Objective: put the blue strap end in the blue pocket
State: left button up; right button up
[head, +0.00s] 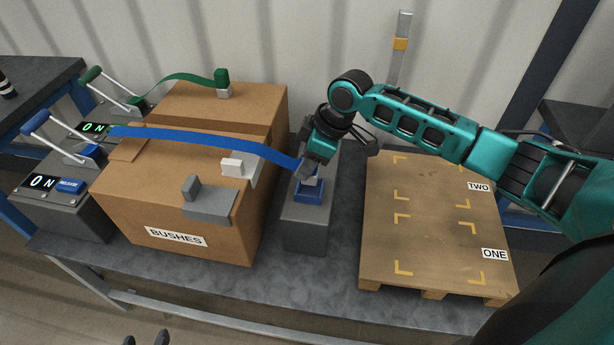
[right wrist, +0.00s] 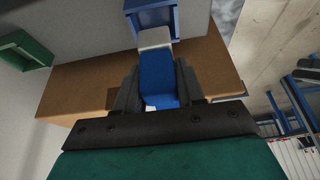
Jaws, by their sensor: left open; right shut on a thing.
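The blue strap (head: 200,138) runs from the blue-handled ratchet (head: 62,140) over the boxes to my right gripper (head: 309,176). That gripper is shut on the blue strap end (right wrist: 158,78), whose pale tip (right wrist: 155,39) points at the blue pocket (right wrist: 151,18). In the head view the blue pocket (head: 308,194) sits on a grey post, right under the gripper. The tip overlaps the pocket's near edge in the wrist view; I cannot tell whether it is inside. Two dark fingertips of my left gripper (head: 147,338) show apart and empty at the bottom edge.
The BUSHES carton (head: 185,190) carries grey and white corner pieces. A green strap (head: 180,78) ends on the carton behind, and a green pocket (right wrist: 24,52) shows in the wrist view. A pallet board (head: 435,225) marked ONE and TWO lies empty at right.

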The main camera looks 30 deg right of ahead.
notch_tip(320, 180, down, 4)
jog(key=shift+r+b, duration=0.25)
jog(key=shift+b, duration=0.1)
pick_arm(q)
jog(key=shift+w+d+f, duration=0.1)
jog(key=shift+d, duration=0.05)
pick_arm(e)
jog(key=shift+f, duration=0.35)
jog(key=shift+f, duration=0.1)
jog(key=shift+f, duration=0.1)
jog(key=o, duration=1.1)
jog(key=shift+s+f, duration=0.15)
jog(key=shift+f, duration=0.05)
jog(key=v, duration=0.4)
jog(key=p+v, duration=0.1)
jog(key=v, duration=0.3)
jog(key=p+v, duration=0.1)
jog(key=v, duration=0.3)
jog(key=shift+w+a+r, duration=0.1)
jog(key=shift+w, duration=0.2)
pick_arm(q)
jog(key=shift+s+a+r, duration=0.3)
jog(key=shift+a, duration=0.2)
pick_arm(e)
jog(key=shift+s+r, duration=0.1)
jog(key=shift+r, duration=0.25)
